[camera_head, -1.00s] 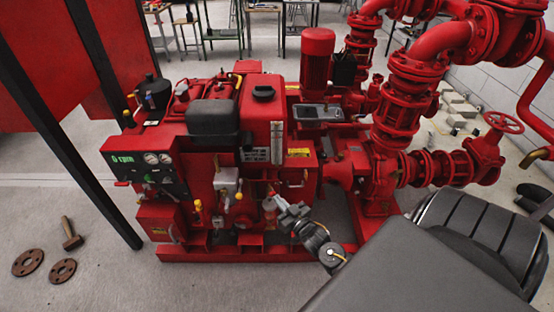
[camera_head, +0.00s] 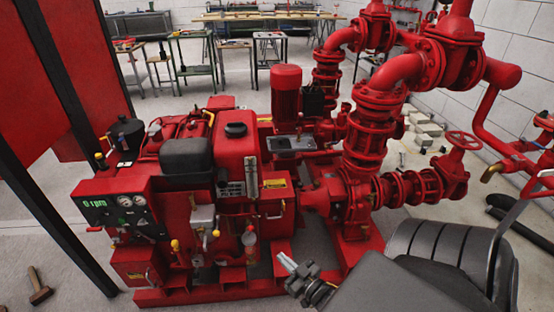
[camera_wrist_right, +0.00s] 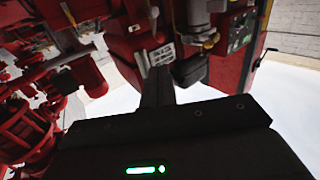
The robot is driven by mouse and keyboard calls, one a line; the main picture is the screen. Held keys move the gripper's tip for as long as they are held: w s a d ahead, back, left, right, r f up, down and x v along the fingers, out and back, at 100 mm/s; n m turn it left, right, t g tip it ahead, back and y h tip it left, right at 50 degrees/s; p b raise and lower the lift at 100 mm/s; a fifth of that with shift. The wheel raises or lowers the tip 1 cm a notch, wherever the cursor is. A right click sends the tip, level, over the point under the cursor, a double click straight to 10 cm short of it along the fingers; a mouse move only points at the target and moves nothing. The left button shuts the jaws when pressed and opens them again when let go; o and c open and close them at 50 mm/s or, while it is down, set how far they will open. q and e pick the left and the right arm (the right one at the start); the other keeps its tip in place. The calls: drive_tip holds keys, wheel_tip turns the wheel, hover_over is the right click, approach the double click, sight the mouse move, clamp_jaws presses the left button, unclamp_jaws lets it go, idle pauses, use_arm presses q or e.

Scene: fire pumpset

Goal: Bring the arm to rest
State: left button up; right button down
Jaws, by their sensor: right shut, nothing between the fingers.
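My right gripper (camera_head: 285,262) shows low in the head view, in front of the red pumpset's base at the right of the engine. It is shut and empty. In the right wrist view its closed fingers (camera_wrist_right: 157,85) point toward the red machine, with nothing between them. The red pumpset (camera_head: 230,180) fills the middle of the head view, with its gauge panel (camera_head: 125,212) reading "0 rpm" at the left. I cannot tell the exact gap between gripper and machine. My left gripper is not in view.
A dark post (camera_head: 60,170) and red panel stand at the left. A hammer (camera_head: 38,287) lies on the floor at lower left. Red pipes with a valve wheel (camera_head: 462,141) rise at the right. Workbenches (camera_head: 195,62) stand at the back.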

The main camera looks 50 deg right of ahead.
drive_tip(key=shift+s, duration=0.45)
idle(0.3)
